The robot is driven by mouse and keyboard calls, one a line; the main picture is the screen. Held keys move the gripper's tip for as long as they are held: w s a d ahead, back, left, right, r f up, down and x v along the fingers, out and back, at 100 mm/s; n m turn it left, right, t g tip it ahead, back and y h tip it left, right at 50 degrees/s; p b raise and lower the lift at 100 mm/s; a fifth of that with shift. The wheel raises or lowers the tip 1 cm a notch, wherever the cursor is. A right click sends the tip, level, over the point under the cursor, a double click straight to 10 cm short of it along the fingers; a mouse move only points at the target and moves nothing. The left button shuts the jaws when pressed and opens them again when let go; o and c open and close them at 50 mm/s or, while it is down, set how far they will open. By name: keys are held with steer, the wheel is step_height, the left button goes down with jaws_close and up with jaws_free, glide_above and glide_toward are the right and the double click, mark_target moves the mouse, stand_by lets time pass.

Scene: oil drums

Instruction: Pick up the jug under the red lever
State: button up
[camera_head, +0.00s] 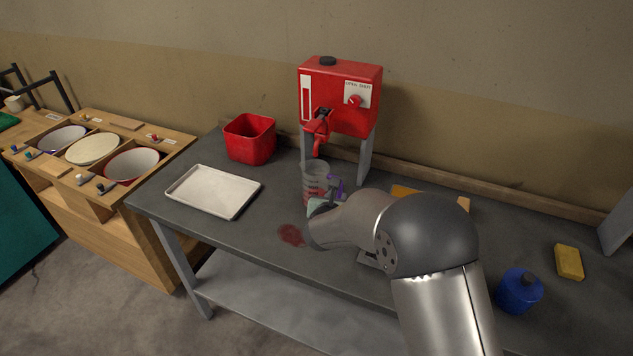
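A clear jug (316,170) with red liquid in its lower part stands on the grey table, under the red lever (318,130) of a red dispenser (341,95). My gripper (330,190) is at the jug's lower right side, with a purple part showing beside the jug. My arm covers much of the gripper and the jug's lower right. I cannot tell whether the fingers are around the jug or only beside it, or whether they are closed.
A red bin (250,139) and a pale tray (213,191) stand left of the jug. A red spill (291,235) lies in front. A blue container (519,291) and a yellow sponge (568,262) are at right. The dispenser's grey legs (365,158) stand close behind the jug.

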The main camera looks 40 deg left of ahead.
steer(key=shift+r+p+x, duration=0.15)
steer(key=shift+p+x, duration=0.55)
steer(key=shift+x, duration=0.8)
steer(key=shift+r+p+x, duration=0.15)
steer(key=shift+p+x, duration=0.55)
steer(key=shift+x, duration=0.75)
steer(key=shift+w, duration=0.2)
jaws_close()
